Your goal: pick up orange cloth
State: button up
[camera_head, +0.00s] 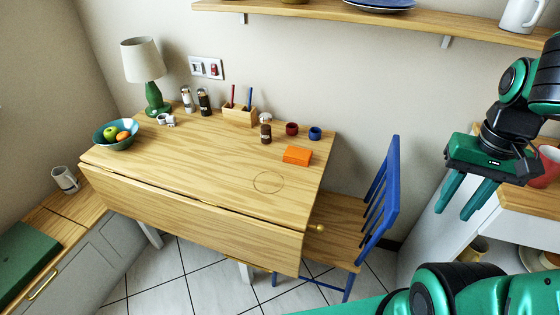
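The orange cloth (297,155) is a small, folded-looking rectangle lying flat on the right part of the wooden drop-leaf table (205,148). My gripper (464,203) is at the right side of the view, well to the right of the cloth and apart from it. Its two green fingers point down and stand apart with nothing between them. The cloth is fully in view.
A pepper mill (266,130), a red cup (292,128) and a blue cup (315,133) stand just behind the cloth. A blue chair (378,200) is at the table's right end. A shelf (400,22) runs above. The tabletop left of the cloth is clear.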

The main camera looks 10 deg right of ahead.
aim_at(298, 156)
jog(key=u, duration=2)
jog(key=k, duration=0.7)
jog(key=z, duration=0.9)
jog(key=i, duration=1)
jog(key=z, duration=0.05)
